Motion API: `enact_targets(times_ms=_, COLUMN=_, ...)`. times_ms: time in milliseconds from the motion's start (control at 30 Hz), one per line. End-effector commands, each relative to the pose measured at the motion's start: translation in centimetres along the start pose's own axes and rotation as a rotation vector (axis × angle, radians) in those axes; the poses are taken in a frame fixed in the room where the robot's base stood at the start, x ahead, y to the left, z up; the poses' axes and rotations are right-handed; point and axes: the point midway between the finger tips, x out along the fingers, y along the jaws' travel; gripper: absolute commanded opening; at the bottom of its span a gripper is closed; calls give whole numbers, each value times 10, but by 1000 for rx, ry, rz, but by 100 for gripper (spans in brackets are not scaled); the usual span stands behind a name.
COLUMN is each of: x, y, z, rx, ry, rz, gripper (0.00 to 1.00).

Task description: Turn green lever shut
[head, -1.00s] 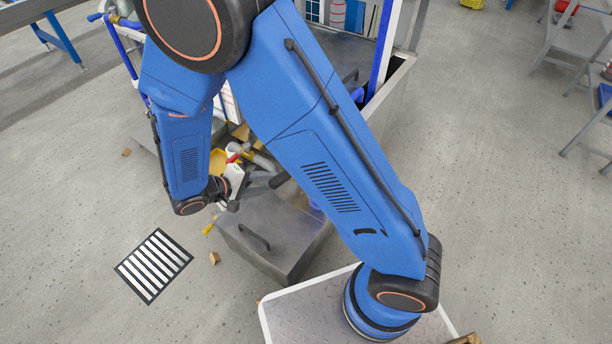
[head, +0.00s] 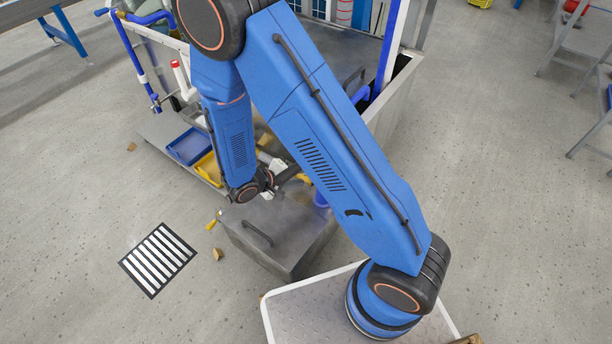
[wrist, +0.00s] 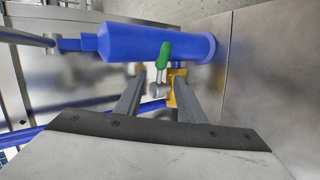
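In the wrist view a green lever (wrist: 163,55) lies against the front of a blue cylinder (wrist: 140,44), roughly upright in the picture. A pale stem joins it to a small metal and yellow valve part (wrist: 177,90) below. My gripper (wrist: 159,84) is open, with its two fingers apart and nothing clearly held between them. The fingers point toward the valve, and the lever appears just past their tips. I cannot tell whether a finger touches the valve. In the head view my arm hides the lever and most of my gripper.
A blue tray (head: 188,147) and a yellow tray (head: 208,168) sit at the station's left. A red-topped white part (head: 180,78) stands behind them. A grey metal box with a handle (head: 284,232) is in front. Floor near the striped grate (head: 158,260) is mostly clear.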

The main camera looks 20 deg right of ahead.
Motion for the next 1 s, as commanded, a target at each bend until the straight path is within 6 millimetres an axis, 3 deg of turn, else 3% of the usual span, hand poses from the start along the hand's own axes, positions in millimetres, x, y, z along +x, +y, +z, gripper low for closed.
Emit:
enact_targets(times_ms=233, x=26, y=0, z=0, rx=-1, ry=-1, rz=0, gripper=36)
enact_targets(times_ms=600, x=30, y=0, z=0, rx=0, ry=0, rz=-1, gripper=36)
enact_targets(times_ms=767, x=30, y=0, z=0, rx=0, ry=0, rz=-1, gripper=0)
enact_targets(times_ms=1000, x=28, y=-1, z=-1, rx=0, ry=1, rz=0, gripper=0)
